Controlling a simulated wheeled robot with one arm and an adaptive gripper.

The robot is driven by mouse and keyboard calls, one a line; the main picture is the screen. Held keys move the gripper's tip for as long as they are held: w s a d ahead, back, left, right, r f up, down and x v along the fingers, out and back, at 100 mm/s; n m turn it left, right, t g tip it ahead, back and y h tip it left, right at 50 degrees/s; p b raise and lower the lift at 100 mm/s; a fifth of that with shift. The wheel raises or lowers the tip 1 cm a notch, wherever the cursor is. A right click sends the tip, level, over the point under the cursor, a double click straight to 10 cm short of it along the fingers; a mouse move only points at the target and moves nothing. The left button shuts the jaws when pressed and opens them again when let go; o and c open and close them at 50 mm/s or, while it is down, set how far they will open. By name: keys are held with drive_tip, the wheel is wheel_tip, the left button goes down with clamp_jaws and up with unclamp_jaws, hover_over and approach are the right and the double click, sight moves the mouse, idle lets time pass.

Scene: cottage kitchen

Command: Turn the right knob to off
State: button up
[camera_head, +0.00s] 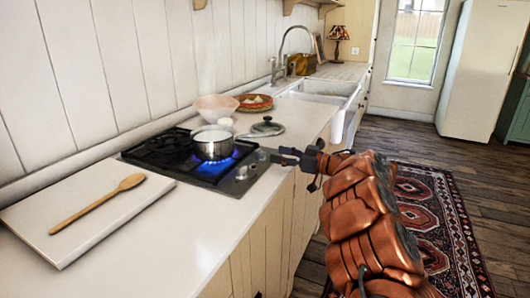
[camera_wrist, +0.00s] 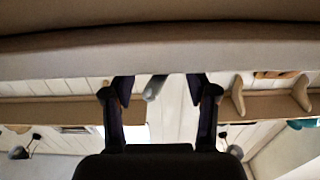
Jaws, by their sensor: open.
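The black gas hob (camera_head: 165,160) is set in the white counter. A small silver knob (camera_head: 241,173) shows on its right-hand strip. A second knob-like shape beside my gripper's tips is too small to make out clearly. Blue flame (camera_head: 216,168) burns under a steel pot (camera_head: 213,148). My gripper (camera_head: 277,156) is open at the hob's right edge, reaching in from the right. In the wrist view, its two dark fingers (camera_wrist: 160,90) stand apart with a grey rounded piece (camera_wrist: 153,88) between them; I cannot tell whether they touch it.
A white board (camera_head: 95,215) with a wooden spoon (camera_head: 97,204) lies at the counter's near left. The counter in front of the hob is clear.

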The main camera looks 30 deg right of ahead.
sight(266, 160)
drive_tip(key=shift+x, duration=2.7)
clamp_jaws()
